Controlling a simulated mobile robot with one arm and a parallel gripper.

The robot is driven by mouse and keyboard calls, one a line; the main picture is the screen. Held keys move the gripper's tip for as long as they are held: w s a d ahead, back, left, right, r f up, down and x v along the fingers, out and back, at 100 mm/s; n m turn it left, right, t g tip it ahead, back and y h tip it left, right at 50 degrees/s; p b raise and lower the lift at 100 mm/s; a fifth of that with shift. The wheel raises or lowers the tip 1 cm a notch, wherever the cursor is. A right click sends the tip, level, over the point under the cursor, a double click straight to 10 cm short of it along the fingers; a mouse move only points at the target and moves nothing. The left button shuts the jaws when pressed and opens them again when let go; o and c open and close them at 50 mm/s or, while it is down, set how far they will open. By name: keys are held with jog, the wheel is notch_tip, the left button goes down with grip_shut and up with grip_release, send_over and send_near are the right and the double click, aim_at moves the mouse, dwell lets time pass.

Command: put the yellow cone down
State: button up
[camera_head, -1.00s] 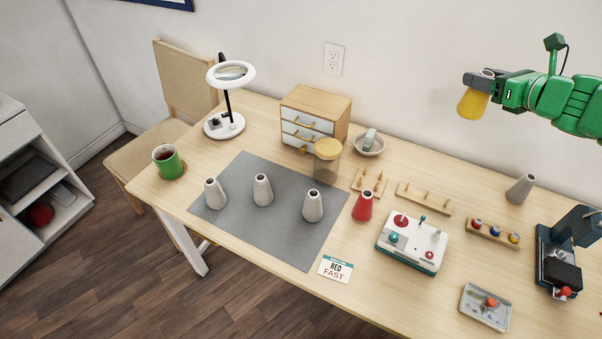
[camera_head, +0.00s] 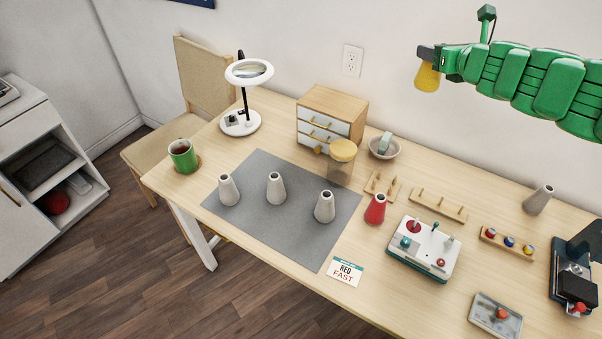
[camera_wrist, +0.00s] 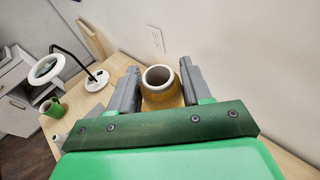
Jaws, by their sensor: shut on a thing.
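The yellow cone (camera_head: 428,77) is held in my gripper (camera_head: 427,54), up in the air at the upper right of the head view, above the back of the table. In the wrist view the cone (camera_wrist: 161,97) sits between my two grey fingers (camera_wrist: 158,88), its pale open rim facing the camera. My gripper is shut on it. The cone's far end is hidden in the wrist view.
The wooden table (camera_head: 262,266) bears a grey mat (camera_head: 268,230) with several grey cones, a red cone (camera_head: 375,210), a jar (camera_head: 341,163), a drawer box (camera_head: 330,117), a lamp (camera_head: 241,122), pegged racks (camera_head: 439,205) and a control box (camera_head: 424,248). Another grey cone (camera_head: 538,200) stands at right.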

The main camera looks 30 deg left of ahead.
jog(key=s+a+m+t+h, duration=0.1)
jog(key=s+a, duration=0.3)
jog(key=a, duration=0.5)
jog(key=s+a+m+h, duration=0.1)
jog(key=s+a, duration=0.3)
jog(key=a, duration=0.6)
jog(key=s+a+m+t+h, duration=0.1)
jog(key=s+a, duration=0.3)
jog(key=a, duration=0.5)
jog(key=f, duration=3.6)
jog(key=shift+w+a+f, duration=0.1)
jog(key=shift+w+f, duration=0.05)
jog(key=shift+w, duration=0.1)
jog(key=shift+f, duration=0.1)
jog(key=o, duration=1.4)
jog(key=shift+v, duration=3.8)
